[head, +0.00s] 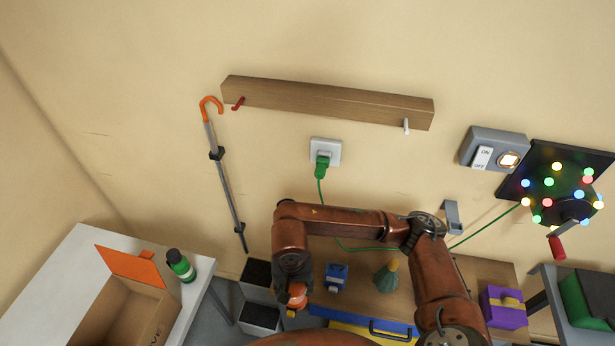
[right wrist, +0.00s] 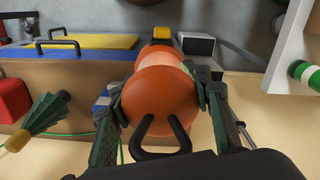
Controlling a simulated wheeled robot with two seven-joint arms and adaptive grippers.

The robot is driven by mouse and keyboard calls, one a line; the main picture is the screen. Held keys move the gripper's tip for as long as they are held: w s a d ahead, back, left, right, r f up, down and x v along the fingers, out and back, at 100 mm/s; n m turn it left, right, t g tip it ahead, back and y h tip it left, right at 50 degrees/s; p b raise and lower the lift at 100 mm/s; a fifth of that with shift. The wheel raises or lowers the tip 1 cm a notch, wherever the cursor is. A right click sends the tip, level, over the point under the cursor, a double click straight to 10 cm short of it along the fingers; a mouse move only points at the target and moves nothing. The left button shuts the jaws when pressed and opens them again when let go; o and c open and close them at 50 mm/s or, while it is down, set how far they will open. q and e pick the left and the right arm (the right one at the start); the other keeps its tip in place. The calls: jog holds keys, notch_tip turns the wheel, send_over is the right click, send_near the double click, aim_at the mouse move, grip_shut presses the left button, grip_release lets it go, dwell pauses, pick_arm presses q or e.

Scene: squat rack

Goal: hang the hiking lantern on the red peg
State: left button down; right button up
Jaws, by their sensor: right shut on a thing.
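The hiking lantern (head: 297,297) is orange and hangs low in my right gripper (head: 294,279), over the left end of the wooden bench and well below the peg board. In the right wrist view the lantern (right wrist: 160,97) sits between the two fingers of my right gripper (right wrist: 160,92), which are shut on its sides. Its dark loop handle (right wrist: 160,137) points toward the camera. The red peg (head: 238,103) sticks out near the left end of the wooden board (head: 320,100) on the wall, up and left of the lantern; it looks bare. My left gripper is not in view.
A white peg (head: 407,126) is at the board's right end. A stick with an orange hook (head: 210,104) leans left of the board. A green plug (head: 322,165) with a cord is below it. A white table (head: 60,285) holds a cardboard box and green bottle (head: 180,265).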

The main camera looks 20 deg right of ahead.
jog(key=w+d+f+p, duration=0.1)
jog(key=w+f, duration=0.3)
jog(key=w+d+f+p, duration=0.1)
jog(key=w+f, duration=0.3)
jog(key=w, duration=0.1)
jog(key=w+d+f+p, duration=0.1)
jog(key=w+d+f, duration=0.1)
jog(key=w+f, duration=0.2)
jog(key=shift+w+f, duration=0.1)
jog(key=shift+w, duration=0.15)
jog(key=shift+f, duration=0.2)
